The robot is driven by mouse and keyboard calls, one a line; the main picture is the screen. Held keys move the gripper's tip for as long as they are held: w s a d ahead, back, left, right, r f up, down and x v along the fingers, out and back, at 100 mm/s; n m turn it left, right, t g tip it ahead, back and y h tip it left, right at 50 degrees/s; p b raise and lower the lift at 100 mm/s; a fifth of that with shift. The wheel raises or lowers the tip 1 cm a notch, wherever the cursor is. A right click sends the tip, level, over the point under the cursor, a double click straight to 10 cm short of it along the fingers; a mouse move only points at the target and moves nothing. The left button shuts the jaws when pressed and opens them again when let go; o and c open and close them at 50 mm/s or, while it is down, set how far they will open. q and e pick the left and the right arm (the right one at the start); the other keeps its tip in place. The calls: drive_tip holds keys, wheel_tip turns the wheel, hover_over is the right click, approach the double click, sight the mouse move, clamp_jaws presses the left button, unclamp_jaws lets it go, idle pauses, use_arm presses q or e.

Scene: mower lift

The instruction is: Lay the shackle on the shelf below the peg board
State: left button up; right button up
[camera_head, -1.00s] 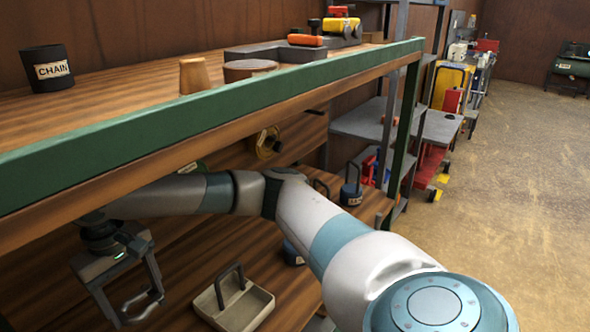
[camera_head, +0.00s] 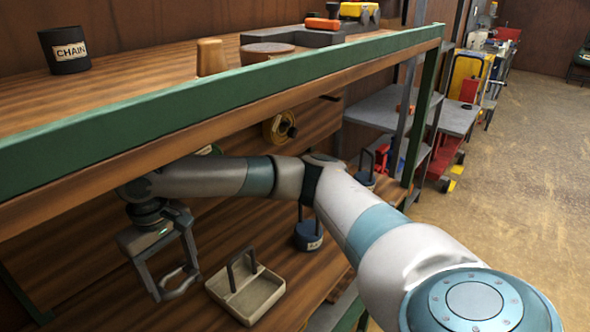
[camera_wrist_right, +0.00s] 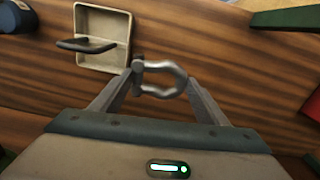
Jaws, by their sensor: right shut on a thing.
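My right gripper (camera_head: 178,284) is shut on the shackle (camera_head: 183,288), a grey metal U-shaped piece. The right wrist view shows the shackle (camera_wrist_right: 163,92) between the two fingertips. It is held over the brown wooden lower shelf (camera_head: 225,233), under the green-edged upper shelf (camera_head: 160,106). I cannot tell how high the shackle is above the wood. No board with pegs is clearly in view. My left gripper is not in view.
A beige tray with a dark handle (camera_head: 260,302) stands just right of the gripper. A dark blue pot (camera_head: 308,236) is behind it. A yellow roll (camera_head: 278,127) hangs at the back. A dark CHAIN cup (camera_head: 64,50) stands on the upper shelf.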

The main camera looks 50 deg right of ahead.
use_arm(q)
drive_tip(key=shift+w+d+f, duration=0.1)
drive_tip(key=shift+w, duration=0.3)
use_arm(e)
drive_tip(key=s+d+f+n, duration=0.1)
drive_tip(key=s+f+n, duration=0.3)
drive_tip(key=n, duration=0.7)
drive_tip(key=s+d+f+n, duration=0.1)
drive_tip(key=s+f+n, duration=0.3)
drive_tip(key=s+n, duration=0.5)
drive_tip(key=shift+s+d+f+n, duration=0.2)
drive_tip(key=shift+f+n, duration=0.05)
drive_tip(key=shift+n, duration=0.65)
